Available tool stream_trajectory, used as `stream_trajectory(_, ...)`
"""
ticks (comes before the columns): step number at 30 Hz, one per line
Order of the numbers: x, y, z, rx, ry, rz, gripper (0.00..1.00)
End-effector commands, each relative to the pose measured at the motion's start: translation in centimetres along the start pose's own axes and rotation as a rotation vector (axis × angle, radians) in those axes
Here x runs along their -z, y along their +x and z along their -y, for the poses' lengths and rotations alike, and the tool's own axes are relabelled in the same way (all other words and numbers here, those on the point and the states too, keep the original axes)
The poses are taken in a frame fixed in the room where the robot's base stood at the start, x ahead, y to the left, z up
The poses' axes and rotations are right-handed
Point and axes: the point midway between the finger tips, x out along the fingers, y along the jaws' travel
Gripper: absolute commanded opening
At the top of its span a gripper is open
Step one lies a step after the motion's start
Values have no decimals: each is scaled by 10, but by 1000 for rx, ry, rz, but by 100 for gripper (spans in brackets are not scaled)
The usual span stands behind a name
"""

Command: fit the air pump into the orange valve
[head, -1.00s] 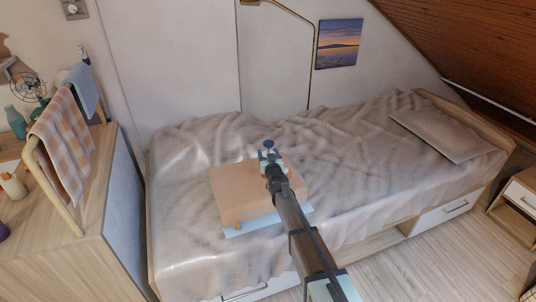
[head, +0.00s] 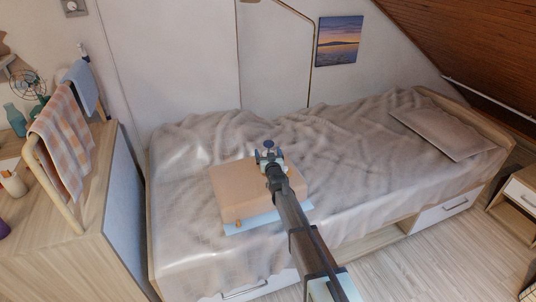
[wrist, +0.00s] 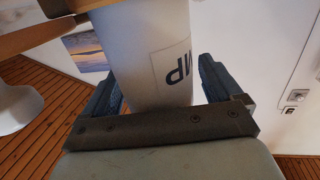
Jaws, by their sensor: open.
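The air pump shows as a white cylinder with a lettered label in the wrist view (wrist: 150,50). My gripper (head: 269,156) is open around the pump, one dark finger on each side. In the wrist view the fingers (wrist: 160,88) flank the white cylinder, with a gap showing at the right finger. The pump's lower part is hidden by my arm.
The block lies on a light blue sheet (head: 240,230) on the rumpled grey bedcover (head: 190,255). A pillow (head: 440,133) lies at the right. A wooden cabinet (head: 75,235) with a towel rail stands at the left. The bedcover between block and pillow is clear.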

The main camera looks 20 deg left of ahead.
Motion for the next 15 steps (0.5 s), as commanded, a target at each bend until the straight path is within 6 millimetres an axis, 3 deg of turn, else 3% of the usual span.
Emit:
stream_trajectory(9,-1,-1,0,0,0,2,94)
stream_trajectory(15,-1,-13,0,0,0,3,94)
